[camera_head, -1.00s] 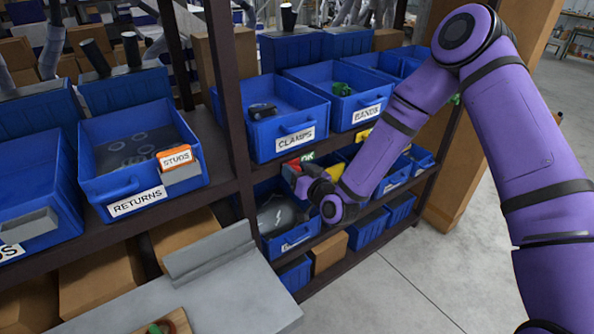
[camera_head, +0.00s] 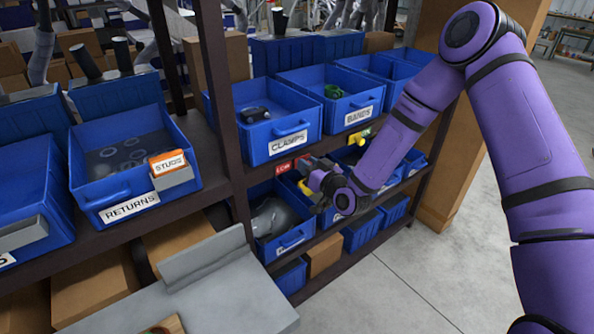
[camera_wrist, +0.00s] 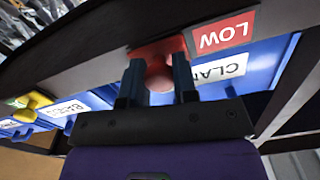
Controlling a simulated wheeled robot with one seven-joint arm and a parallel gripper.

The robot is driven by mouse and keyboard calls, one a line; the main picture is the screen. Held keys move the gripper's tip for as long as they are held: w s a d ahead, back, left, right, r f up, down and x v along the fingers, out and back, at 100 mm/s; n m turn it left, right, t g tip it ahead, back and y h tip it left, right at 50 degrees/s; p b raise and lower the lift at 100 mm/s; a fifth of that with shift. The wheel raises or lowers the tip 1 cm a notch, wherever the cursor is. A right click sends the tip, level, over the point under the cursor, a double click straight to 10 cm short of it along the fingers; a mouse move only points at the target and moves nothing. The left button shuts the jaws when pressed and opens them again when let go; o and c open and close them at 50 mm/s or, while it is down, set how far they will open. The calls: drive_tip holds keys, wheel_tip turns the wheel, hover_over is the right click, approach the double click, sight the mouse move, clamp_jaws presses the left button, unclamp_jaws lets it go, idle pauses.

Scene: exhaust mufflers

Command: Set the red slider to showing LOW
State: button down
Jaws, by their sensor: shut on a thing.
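The red slider (camera_wrist: 160,68) is on the shelf edge. Its knob is between my two fingers in the wrist view. My gripper (camera_wrist: 158,80) is shut on the knob. A red LOW label (camera_wrist: 222,32) shows uncovered beside the slider, upside down in the wrist view. In the head view, the LOW label (camera_head: 283,168) is just left of my gripper (camera_head: 306,167). The slider is mostly hidden there by my gripper, and no green label shows.
A yellow slider (camera_head: 360,137) is farther right on the same shelf edge; it also shows in the wrist view (camera_wrist: 32,105). The blue CLAMPS bin (camera_head: 262,146) is above the label. Blue bins stand on the shelf below. Open floor (camera_head: 400,280) lies to the right.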

drive_tip(key=shift+w+d, duration=0.1)
drive_tip(key=shift+d, duration=0.1)
drive_tip(key=c, duration=0.9)
unclamp_jaws()
drive_tip(key=v, duration=1)
drive_tip(key=shift+s+d, duration=0.3)
